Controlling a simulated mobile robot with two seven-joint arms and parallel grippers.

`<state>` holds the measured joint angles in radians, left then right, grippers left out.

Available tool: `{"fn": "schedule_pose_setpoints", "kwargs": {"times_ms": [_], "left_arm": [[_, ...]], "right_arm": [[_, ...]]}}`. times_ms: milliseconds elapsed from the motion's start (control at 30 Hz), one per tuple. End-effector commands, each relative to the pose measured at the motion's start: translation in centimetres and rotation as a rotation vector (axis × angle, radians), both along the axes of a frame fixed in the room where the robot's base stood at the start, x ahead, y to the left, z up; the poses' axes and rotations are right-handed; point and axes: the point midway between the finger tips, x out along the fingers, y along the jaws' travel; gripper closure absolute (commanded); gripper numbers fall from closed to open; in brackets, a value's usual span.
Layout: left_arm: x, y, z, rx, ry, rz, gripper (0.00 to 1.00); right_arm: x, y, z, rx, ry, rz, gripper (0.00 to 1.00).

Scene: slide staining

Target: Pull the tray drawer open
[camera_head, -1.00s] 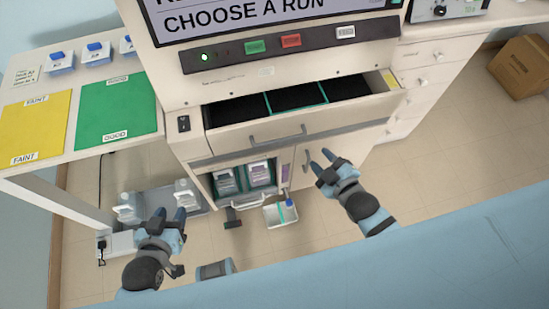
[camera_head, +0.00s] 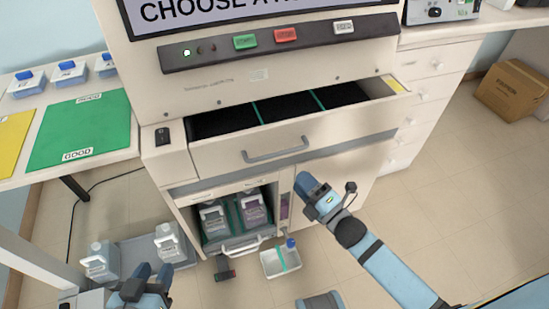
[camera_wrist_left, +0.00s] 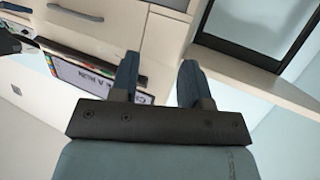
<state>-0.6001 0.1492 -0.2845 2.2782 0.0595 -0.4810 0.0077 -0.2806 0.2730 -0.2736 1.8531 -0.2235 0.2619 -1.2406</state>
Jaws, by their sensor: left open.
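The tray drawer (camera_head: 330,146) is in the middle of the head view, standing part way out, its black compartments and green dividers showing from above. Its grey bar handle (camera_head: 275,149) is clear of both grippers. My left gripper (camera_head: 146,276) is low at the left, well below and left of the handle. In the left wrist view its two fingers (camera_wrist_left: 158,80) are apart with nothing between them. A grey bar handle (camera_wrist_left: 75,13) on a pale front shows beyond them, upper left. My right gripper (camera_head: 308,186) is below and right of the drawer handle; its finger gap is not clear.
Below the drawer an open bay holds bottles (camera_head: 252,208). A small white tray (camera_head: 280,262) is beneath it. Jugs (camera_head: 102,262) stand at lower left. The side table with a green mat (camera_head: 80,130) is left. Floor at right is clear up to a cardboard box (camera_head: 510,88).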

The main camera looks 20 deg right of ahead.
Motion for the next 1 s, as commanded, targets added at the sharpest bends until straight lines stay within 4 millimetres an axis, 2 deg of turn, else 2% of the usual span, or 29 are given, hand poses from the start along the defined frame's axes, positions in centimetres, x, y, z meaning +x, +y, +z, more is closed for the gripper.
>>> {"fn": "schedule_pose_setpoints", "kwargs": {"times_ms": [100,300,500,700,933,967,1000], "left_arm": [[0.3,-0.3,0.5,-0.016,-0.03,-0.005,0.57],[0.8,-0.9,1.4,-0.044,-0.082,-0.014,0.57],[1.0,-1.3,2.3,-0.066,-0.12,-0.019,0.57],[1.2,-1.4,3.0,-0.078,-0.144,-0.021,0.57],[1.3,-1.6,3.2,-0.081,-0.15,-0.024,0.57],[1.3,-1.6,3.2,-0.081,-0.15,-0.024,0.57],[1.4,-1.6,3.2,-0.081,-0.15,-0.024,0.57]], "right_arm": [[2.5,1.1,0.5,0.003,-0.004,0.001,0.61],[6.2,2.9,1.1,0.002,-0.002,0.0,0.61],[8.8,4.0,1.6,0.004,-0.001,0.0,0.61],[9.7,4.5,1.9,0.002,0.002,-0.001,0.61],[9.7,4.5,1.9,0.002,0.002,-0.001,0.61],[9.7,4.5,1.9,0.002,0.002,-0.001,0.63],[9.7,4.5,1.9,0.002,0.002,-0.001,0.72]]}}
